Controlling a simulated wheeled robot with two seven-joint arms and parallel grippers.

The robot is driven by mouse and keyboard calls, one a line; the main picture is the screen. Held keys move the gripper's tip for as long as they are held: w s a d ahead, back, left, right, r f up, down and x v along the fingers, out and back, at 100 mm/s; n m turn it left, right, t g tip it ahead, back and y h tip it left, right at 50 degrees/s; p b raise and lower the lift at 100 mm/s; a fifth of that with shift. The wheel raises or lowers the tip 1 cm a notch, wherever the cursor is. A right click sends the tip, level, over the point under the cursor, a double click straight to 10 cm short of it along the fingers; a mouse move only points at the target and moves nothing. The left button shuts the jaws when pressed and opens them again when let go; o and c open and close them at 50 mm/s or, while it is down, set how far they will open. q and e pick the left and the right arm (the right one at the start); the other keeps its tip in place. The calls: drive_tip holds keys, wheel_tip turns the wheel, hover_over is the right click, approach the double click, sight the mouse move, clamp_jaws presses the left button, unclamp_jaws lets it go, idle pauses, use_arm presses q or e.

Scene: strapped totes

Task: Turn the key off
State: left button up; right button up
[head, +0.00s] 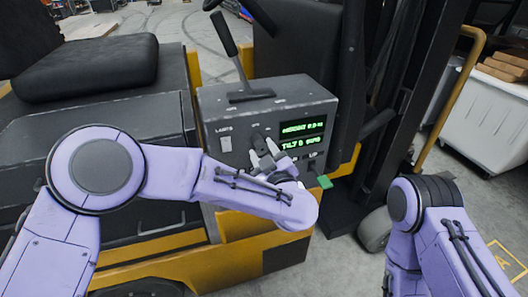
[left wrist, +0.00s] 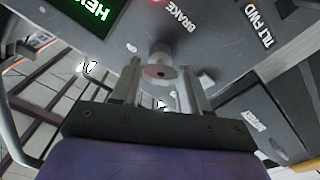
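The grey console (head: 215,100) of the yellow and black vehicle carries a green-lit display (head: 303,127). A green tag (head: 324,181) hangs at the console's lower right, where the key seems to be; the key itself is too small to make out. My left gripper (head: 265,150) is at the console's front face, left of the tag. In the left wrist view its two fingers (left wrist: 160,85) are apart, one on each side of a round grey knob (left wrist: 161,73) near the word BRAKE. I cannot tell whether they touch it. My right gripper is out of view.
A light switch (head: 226,144) is on the console's left, and a lever (head: 232,50) rises from its top. A black seat (head: 90,70) is at the left. The dark mast (head: 400,90) stands at the right, with a white bin (head: 490,110) beyond it.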

use_arm(q)
drive_tip(key=c, duration=0.5)
drive_tip(key=n+b, duration=0.1)
drive_tip(key=n, duration=0.1)
drive_tip(key=n+b, duration=0.3)
drive_tip(key=n, duration=0.1)
drive_tip(key=shift+f+b, duration=0.3)
drive_tip(key=shift+b, duration=0.05)
drive_tip(key=shift+r+n+b, duration=0.15)
drive_tip(key=shift+n+b, duration=2.15)
drive_tip(key=shift+n, duration=0.7)
